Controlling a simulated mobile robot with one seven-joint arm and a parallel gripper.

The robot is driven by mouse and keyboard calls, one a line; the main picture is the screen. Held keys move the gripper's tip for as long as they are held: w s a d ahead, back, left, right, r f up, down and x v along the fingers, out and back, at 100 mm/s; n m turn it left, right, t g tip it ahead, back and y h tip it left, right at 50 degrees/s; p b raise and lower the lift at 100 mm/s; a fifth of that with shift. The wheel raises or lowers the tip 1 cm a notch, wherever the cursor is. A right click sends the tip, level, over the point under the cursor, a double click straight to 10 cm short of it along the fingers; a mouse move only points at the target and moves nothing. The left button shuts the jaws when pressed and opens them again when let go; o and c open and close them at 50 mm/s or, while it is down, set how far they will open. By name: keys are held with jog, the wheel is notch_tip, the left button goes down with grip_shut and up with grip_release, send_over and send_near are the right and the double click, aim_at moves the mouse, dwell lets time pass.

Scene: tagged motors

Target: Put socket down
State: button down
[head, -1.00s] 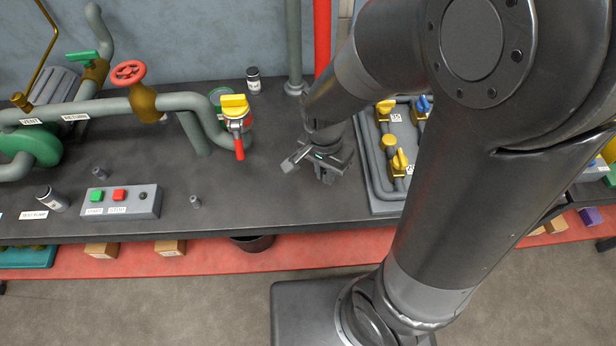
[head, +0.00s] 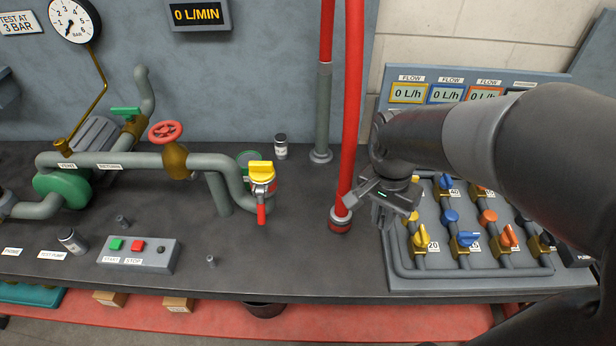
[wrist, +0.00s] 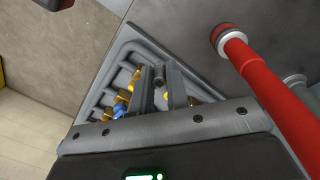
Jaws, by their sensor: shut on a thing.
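In the head view I cannot make out the socket at the fingers.
A red pipe (head: 351,120) rises close left of my gripper. The panel with coloured valves (head: 465,282) lies below and right. A button box (head: 138,254), a yellow valve (head: 261,172) and green pump (head: 62,186) stand left. Bench between yellow valve and red pipe is clear.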

jog(key=w+a+y, duration=0.1)
jog(key=w+a, duration=0.2)
jog(key=w, duration=1)
jog(key=w+a, duration=0.2)
jog(key=w, duration=1)
send_over(304, 179)
jog(key=f, duration=1.2)
jog(key=shift+d+f, duration=0.15)
jog(key=shift+d, duration=0.15)
jog(key=shift+a+f, duration=0.2)
jog(key=shift+f, duration=0.2)
jog(key=shift+w+f, duration=0.1)
jog(key=shift+f, duration=1.65)
jog(key=shift+f, duration=0.1)
jog(key=c, duration=1.4)
grip_release()
